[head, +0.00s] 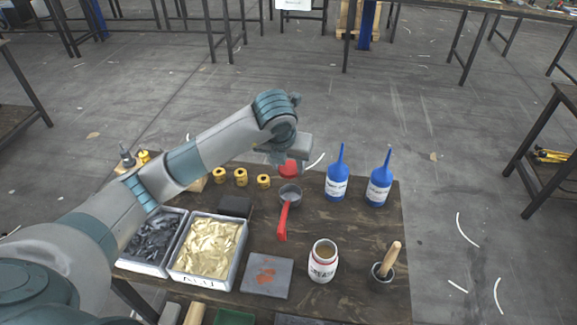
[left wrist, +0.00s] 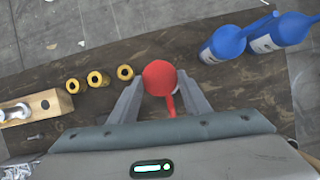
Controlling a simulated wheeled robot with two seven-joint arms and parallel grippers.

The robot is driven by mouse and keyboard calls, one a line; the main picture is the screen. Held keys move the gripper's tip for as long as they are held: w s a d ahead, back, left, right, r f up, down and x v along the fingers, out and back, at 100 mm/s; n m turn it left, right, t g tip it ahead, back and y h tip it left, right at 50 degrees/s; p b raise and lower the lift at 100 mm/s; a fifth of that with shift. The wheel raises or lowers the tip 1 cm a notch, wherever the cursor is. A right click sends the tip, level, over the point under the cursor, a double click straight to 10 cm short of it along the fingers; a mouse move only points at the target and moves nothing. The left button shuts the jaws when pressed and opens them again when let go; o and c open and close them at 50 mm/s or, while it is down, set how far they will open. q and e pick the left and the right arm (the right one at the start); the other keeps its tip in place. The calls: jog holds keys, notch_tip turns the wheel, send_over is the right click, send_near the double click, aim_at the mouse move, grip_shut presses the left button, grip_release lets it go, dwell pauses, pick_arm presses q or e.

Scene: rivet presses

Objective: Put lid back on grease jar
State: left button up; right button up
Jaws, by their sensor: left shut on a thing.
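The red lid (head: 288,169) is between the fingers of my left gripper (head: 291,161), which is shut on it near the back of the table. In the left wrist view the round lid (left wrist: 159,77) sits between the two grey fingertips (left wrist: 161,88). The open grease jar (head: 323,262), white with a red-lettered label, stands upright at the front of the table, with brownish content showing at its mouth. The lid is well behind the jar and a little to its left. My right gripper is not in view.
A ladle with a red handle (head: 283,221) lies between lid and jar. Two blue bottles (head: 337,180) stand at the back right. A pot with a wooden-handled tool (head: 383,271) is right of the jar. A grey plate (head: 267,276) and a foil-filled tray (head: 240,265) are left.

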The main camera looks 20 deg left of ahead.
pick_arm(q)
jog(key=m, duration=0.1)
jog(key=s+d+m+h, duration=0.1)
jog(key=m, duration=0.3)
jog(key=shift+s+d+h, duration=0.3)
jog(key=shift+d+h, duration=0.1)
jog(key=s+d+r+m+g, duration=0.1)
jog(key=s+m+g, duration=0.2)
jog(key=m, duration=0.8)
jog(key=s+r+m+g, duration=0.1)
jog(key=s+m+g, duration=0.2)
jog(key=s+m, duration=0.4)
jog(key=s+d+r+m+g+y, duration=0.1)
jog(key=s+m+g, duration=0.2)
jog(key=m, duration=1.1)
jog(key=shift+s+d+r+m, duration=0.3)
jog(key=shift+s+r, duration=0.05)
jog(key=shift+s, duration=0.6)
